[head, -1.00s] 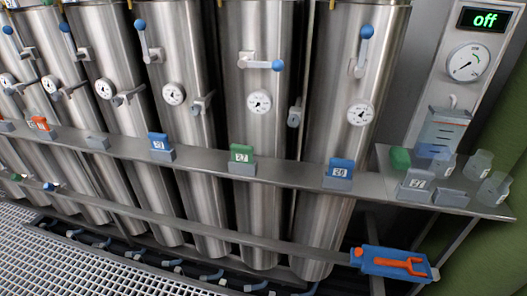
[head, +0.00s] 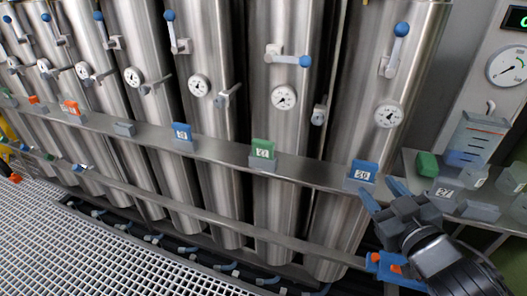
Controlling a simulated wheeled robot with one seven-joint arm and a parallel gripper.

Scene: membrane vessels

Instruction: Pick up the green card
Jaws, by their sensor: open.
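The green card (head: 263,148) stands upright in a grey holder (head: 262,164) on the long metal rail, in front of a steel vessel. It carries a white label with a number that I cannot read surely. My gripper (head: 384,194) has come in at the lower right, with blue-tipped fingers apart and nothing seen between them. It is to the right of the green card and clear of it, and appears close to the blue card (head: 364,170) at the right end of the rail. I cannot tell whether it touches the rail there.
Another blue card (head: 182,131) and an orange card (head: 72,107) stand farther left on the rail (head: 320,178). Valve handles and gauges (head: 284,97) project from the vessels above.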

